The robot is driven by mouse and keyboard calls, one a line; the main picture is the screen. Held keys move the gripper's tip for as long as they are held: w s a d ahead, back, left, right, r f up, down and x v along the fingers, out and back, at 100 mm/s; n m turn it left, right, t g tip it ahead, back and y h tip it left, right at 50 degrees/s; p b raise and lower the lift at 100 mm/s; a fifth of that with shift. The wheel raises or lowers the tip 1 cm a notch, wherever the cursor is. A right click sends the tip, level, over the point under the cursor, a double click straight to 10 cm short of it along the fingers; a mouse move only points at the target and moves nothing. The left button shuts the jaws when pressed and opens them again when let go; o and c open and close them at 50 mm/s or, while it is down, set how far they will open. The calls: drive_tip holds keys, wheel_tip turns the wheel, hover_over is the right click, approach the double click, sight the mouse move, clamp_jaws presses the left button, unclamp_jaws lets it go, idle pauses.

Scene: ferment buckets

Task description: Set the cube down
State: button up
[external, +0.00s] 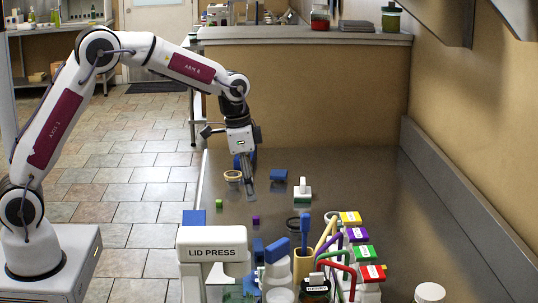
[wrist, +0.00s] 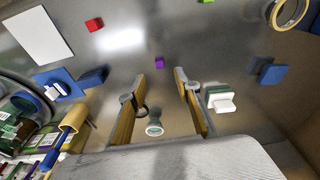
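My gripper (external: 249,186) is low over the metal table, fingers pointing down. In the wrist view its two fingers (wrist: 158,82) stand apart with no cube between them. A small purple cube (external: 255,219) lies on the table, nearer the external camera than the gripper; in the wrist view the purple cube (wrist: 159,62) shows beyond the fingertips. A green cube (external: 219,204) lies to its left; the green cube (wrist: 207,1) is cut by the wrist view's top edge. A red cube (wrist: 94,25) lies on the table in the wrist view. Which cube the task means is not clear.
A round ringed container (external: 233,177) is left of the gripper. A blue block (external: 279,174) and a white-handled green block (external: 303,190) are to its right. The lid press (external: 218,245) and a cluster of coloured-top containers (external: 362,254) crowd the front.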

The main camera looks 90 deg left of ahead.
sight(256, 217)
drive_tip(key=shift+w+f, duration=0.15)
drive_tip(key=shift+f, duration=1.15)
drive_tip(key=shift+f, duration=0.1)
drive_tip(key=shift+w+f, duration=0.2)
drive_tip(key=shift+f, duration=1.05)
drive_tip(key=shift+w+f, duration=0.2)
drive_tip(key=shift+f, duration=1)
drive_tip(key=c, duration=0.8)
